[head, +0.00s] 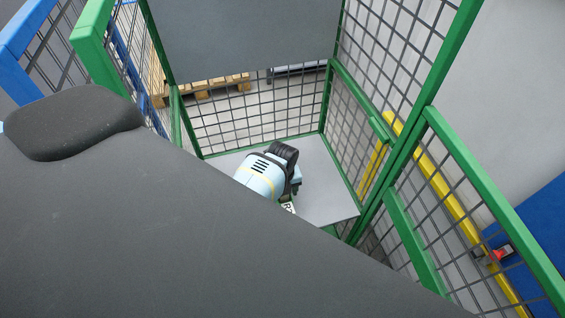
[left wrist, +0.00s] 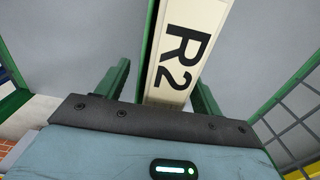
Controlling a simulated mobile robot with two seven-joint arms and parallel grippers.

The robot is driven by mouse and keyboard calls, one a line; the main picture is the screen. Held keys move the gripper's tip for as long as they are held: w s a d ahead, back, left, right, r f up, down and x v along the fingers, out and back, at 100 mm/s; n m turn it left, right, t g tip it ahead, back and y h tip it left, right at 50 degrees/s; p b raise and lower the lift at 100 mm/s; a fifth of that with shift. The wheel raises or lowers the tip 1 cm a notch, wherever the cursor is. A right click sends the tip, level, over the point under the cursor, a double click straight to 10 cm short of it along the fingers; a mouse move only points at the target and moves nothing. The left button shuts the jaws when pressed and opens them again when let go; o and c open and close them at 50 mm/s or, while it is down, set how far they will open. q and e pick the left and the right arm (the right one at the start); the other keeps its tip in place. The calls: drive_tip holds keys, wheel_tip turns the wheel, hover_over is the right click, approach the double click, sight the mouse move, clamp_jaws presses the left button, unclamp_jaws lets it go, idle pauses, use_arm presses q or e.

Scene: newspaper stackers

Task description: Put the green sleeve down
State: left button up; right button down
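My left gripper (head: 268,175), light blue and black, is over the pale grey shelf (head: 322,190) inside a green mesh cage. A cream R2 plate (head: 288,208) shows just beside it, partly hidden by my arm. In the left wrist view the R2 plate (left wrist: 188,50) has a green strip (left wrist: 151,45) along its left edge and runs straight out from the gripper's front. Green bars show on both sides of it. My right gripper is not in view.
Green mesh walls (head: 395,50) enclose the shelf at the back and right. A grey panel (head: 245,40) stands above the back. A wooden pallet (head: 215,86) lies behind the cage. Yellow (head: 440,185) and blue (head: 20,30) frames stand nearby. The shelf's right part is bare.

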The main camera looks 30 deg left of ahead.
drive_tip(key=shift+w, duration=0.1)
use_arm(q)
drive_tip(key=r+p, duration=0.1)
drive_tip(key=r, duration=0.5)
drive_tip(key=shift+w+p, duration=0.2)
drive_tip(key=shift+p, duration=0.2)
drive_tip(key=shift+s+r, duration=0.1)
drive_tip(key=shift+r, duration=0.3)
drive_tip(key=shift+s+r, duration=0.1)
drive_tip(key=shift+r, duration=0.35)
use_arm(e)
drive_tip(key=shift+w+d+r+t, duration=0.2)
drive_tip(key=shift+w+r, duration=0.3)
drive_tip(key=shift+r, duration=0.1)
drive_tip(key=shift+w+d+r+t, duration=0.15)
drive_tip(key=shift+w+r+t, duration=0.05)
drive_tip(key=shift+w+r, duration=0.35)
